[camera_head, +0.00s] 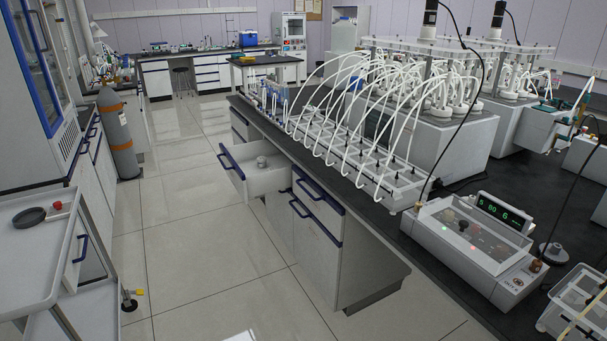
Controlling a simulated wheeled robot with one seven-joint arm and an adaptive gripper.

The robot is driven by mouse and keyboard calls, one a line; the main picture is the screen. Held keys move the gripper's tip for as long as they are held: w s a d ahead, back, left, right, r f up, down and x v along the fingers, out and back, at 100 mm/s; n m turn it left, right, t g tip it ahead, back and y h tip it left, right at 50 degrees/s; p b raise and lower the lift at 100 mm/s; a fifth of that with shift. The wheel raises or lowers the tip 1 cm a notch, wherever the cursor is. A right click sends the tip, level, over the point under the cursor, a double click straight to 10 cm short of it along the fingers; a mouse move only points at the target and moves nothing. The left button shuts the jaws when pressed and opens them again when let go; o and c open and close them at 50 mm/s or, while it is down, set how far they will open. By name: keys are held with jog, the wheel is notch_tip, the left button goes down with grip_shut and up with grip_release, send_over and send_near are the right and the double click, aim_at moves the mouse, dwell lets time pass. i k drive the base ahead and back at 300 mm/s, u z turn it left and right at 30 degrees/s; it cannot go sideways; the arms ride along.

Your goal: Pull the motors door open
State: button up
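My gripper is not in this view. No door in view is labelled as the motors door, so I cannot tell which one it is. The bench cabinet under the reactors has a white lower door (315,250) with a blue handle (300,209), and it looks shut. Above it is a shut drawer (318,205) with its own blue handle. To its left a drawer (250,178) is pulled out, with small round items inside. Two dark motors stand above the reactors, one at the centre right (430,18) and one farther right (497,20).
A wheeled cart (30,270) with shelves stands at the left, near a grey gas cylinder (116,135) with orange bands. A control unit (475,245) sits on the dark benchtop. The tiled floor (190,250) between is clear.

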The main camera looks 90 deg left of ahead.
aim_at(317, 252)
jog(key=u, duration=2.5)
jog(key=k, duration=0.4)
jog(key=u, duration=1.1)
jog(key=i, duration=1.1)
jog(key=z, duration=0.45)
